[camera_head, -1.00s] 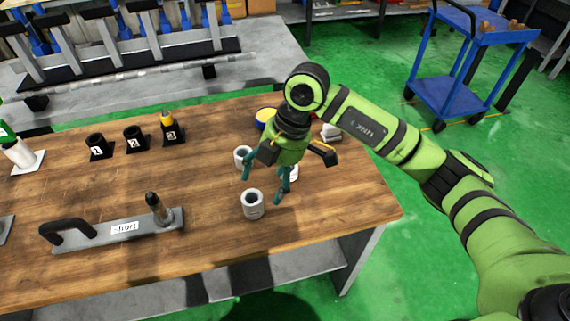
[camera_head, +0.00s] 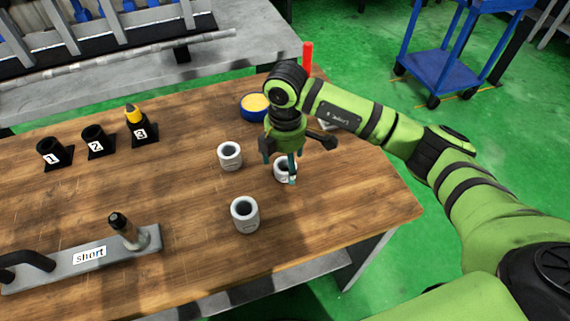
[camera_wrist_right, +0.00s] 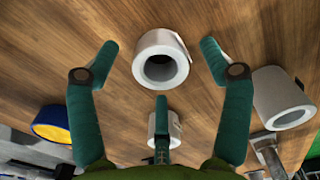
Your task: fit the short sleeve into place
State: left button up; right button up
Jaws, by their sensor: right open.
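Three grey sleeves stand upright on the wooden table in the head view: a left rear sleeve (camera_head: 230,161), a front sleeve (camera_head: 245,219) and a right sleeve (camera_head: 278,171) partly hidden by my fingers. I cannot tell which is the short one. My right gripper (camera_head: 291,168) points down at the right sleeve. In the right wrist view its fingers are spread and empty, with one sleeve (camera_wrist_right: 162,82) showing between the two long fingers. The plate labelled "short" (camera_head: 60,269) carries an upright post (camera_head: 127,231) at the left. My left gripper is out of view.
Black holders marked 1 (camera_head: 53,153), 2 (camera_head: 98,141) and 3 (camera_head: 143,129) stand at the rear left; holder 3 holds a yellow-tipped item. A blue tin with yellow contents (camera_head: 254,106) is behind the gripper. The table between holders and plate is clear.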

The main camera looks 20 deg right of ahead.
jog(key=shift+f, duration=0.9)
jog(key=c, duration=1.4)
